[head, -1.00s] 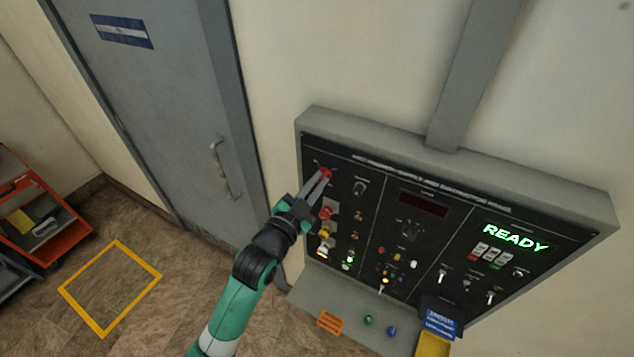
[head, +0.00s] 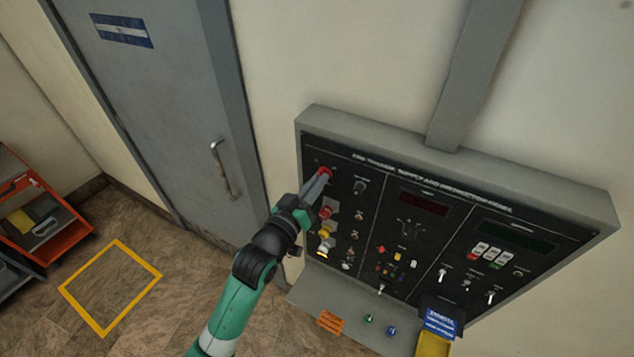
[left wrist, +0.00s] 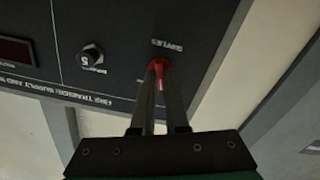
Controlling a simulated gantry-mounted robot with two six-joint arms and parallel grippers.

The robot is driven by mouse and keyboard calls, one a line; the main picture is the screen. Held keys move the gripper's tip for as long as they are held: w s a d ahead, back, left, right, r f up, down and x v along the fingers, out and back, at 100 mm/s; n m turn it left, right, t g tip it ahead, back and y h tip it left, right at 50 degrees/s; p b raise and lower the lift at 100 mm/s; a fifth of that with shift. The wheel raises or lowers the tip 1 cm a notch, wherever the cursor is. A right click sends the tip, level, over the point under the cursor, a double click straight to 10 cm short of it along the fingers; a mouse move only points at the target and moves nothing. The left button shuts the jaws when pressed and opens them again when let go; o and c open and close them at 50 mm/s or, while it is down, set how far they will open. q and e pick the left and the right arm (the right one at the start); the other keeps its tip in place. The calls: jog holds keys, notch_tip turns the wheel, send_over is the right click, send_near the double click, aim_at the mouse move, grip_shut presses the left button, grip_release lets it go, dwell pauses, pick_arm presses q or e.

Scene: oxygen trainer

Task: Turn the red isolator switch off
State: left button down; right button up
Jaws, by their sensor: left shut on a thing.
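The red isolator switch (head: 325,172) is at the upper left of the black control panel (head: 375,240). My left gripper (head: 322,177) reaches it from the lower left and is shut on it. In the left wrist view the two long fingers close around the red knob (left wrist: 158,65), and part of the knob shows between and above the fingertips (left wrist: 158,75). The fingers hide the rest. The panel's display at the right (head: 515,236) is dark, with no lit text. My right gripper is not in view.
Other knobs, such as a black one (head: 359,187), and several toggles and coloured buttons sit close by on the panel. A grey door (head: 170,100) stands to the left.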

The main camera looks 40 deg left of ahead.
pick_arm(q)
jog(key=n, duration=0.4)
jog(key=shift+n, duration=0.4)
dwell(0.4)
jog(key=c, duration=0.9)
grip_release()
jog(key=b+v, duration=0.1)
jog(key=v, duration=1)
jog(key=shift+s+d, duration=0.15)
jog(key=shift+s, duration=0.15)
